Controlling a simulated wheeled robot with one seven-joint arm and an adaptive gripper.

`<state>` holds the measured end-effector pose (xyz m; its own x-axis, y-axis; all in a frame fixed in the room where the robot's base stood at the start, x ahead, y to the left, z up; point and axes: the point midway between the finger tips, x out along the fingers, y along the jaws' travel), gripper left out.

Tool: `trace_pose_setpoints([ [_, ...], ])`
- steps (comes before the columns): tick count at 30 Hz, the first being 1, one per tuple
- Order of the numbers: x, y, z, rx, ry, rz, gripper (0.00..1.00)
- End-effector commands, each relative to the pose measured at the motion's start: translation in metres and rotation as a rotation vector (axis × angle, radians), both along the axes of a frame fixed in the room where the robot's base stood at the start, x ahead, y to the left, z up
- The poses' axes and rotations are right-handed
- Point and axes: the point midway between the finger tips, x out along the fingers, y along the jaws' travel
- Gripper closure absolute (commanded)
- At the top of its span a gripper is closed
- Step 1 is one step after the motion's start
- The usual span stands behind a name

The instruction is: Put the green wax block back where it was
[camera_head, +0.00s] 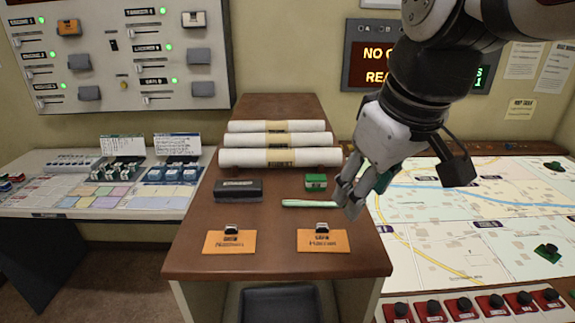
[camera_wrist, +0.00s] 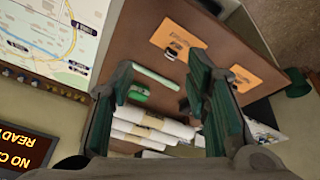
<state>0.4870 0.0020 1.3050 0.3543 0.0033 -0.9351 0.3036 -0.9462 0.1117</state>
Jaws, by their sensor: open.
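A small green block (camera_head: 316,181), which looks like the green wax block, sits on the brown desk (camera_head: 285,263), behind a pale green flat stick (camera_head: 310,203). In the wrist view the block (camera_wrist: 138,94) and the stick (camera_wrist: 156,78) show between the fingers, nearer the left one. My gripper (camera_head: 352,196) is open and empty. It is above the desk's right edge, to the right of the block and apart from it, pointing down. In the wrist view its two fingers (camera_wrist: 163,78) are spread wide.
A black box (camera_head: 239,191) stands left of the block. Several rolled papers (camera_head: 280,157) lie behind it. Two orange envelopes (camera_head: 229,242) (camera_head: 322,241) with black clips or stamps lie in front. A map table (camera_head: 450,243) with red-based switches is on the right.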

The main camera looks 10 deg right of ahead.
Motion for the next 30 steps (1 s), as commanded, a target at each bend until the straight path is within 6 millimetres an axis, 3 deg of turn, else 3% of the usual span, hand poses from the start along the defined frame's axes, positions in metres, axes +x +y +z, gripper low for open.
trace_pose_setpoints([
  [3, -0.031, 0.000, -0.014, 0.050, -0.066, -0.140, 0.56],
  [9, -0.055, -0.002, -0.031, 0.121, -0.122, -0.278, 0.56],
  [30, -0.058, -0.002, -0.034, 0.133, -0.128, -0.302, 0.56],
])
